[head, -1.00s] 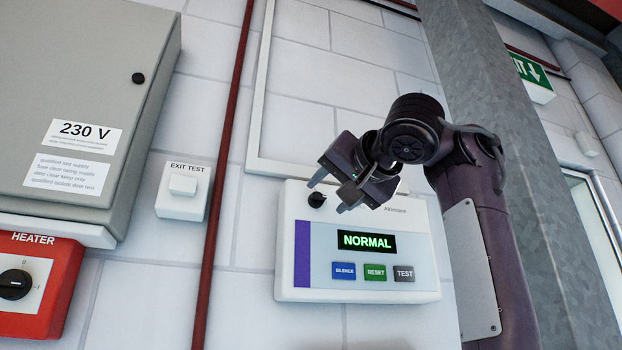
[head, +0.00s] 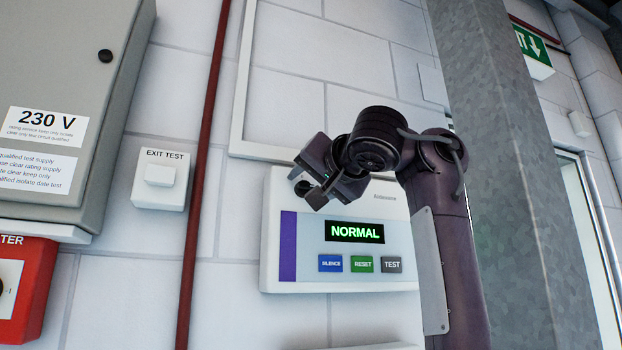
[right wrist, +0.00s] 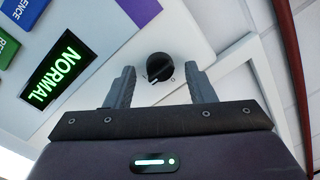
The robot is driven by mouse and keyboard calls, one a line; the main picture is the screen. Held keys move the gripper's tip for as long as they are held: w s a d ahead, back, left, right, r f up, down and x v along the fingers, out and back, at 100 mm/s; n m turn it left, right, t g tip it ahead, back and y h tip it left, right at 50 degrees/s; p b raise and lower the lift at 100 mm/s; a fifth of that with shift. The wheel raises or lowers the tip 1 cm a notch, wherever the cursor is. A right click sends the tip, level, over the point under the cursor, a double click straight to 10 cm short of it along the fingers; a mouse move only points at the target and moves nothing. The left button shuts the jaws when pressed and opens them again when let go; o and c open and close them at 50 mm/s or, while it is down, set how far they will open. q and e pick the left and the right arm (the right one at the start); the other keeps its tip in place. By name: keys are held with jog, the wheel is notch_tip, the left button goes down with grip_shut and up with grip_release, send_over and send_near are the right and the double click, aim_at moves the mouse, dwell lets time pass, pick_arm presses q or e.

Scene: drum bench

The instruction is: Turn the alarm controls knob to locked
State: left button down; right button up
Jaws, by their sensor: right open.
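The alarm panel (head: 300,275) is a white box on the wall with a green NORMAL display (head: 355,232) and a purple stripe. Its small black knob (head: 302,187) sits at the upper left and is partly hidden by my gripper in the head view. In the right wrist view the round black knob (right wrist: 160,67) shows whole, with a white pointer mark. My right gripper (head: 308,188) is open, and its fingers (right wrist: 158,85) stand on either side of the knob, with gaps on both sides. I cannot tell whether the tips reach its depth. My left gripper is out of view.
SILENCE, RESET and TEST buttons (head: 362,264) lie below the display. A white EXIT TEST box (head: 160,180), a red pipe (head: 205,165) and a grey 230 V cabinet (head: 75,60) are to the left. A grey steel column (head: 500,150) stands at the right.

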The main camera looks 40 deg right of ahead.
jog(key=shift+w, duration=0.1)
jog(key=c, duration=0.9)
jog(key=shift+c, duration=0.2)
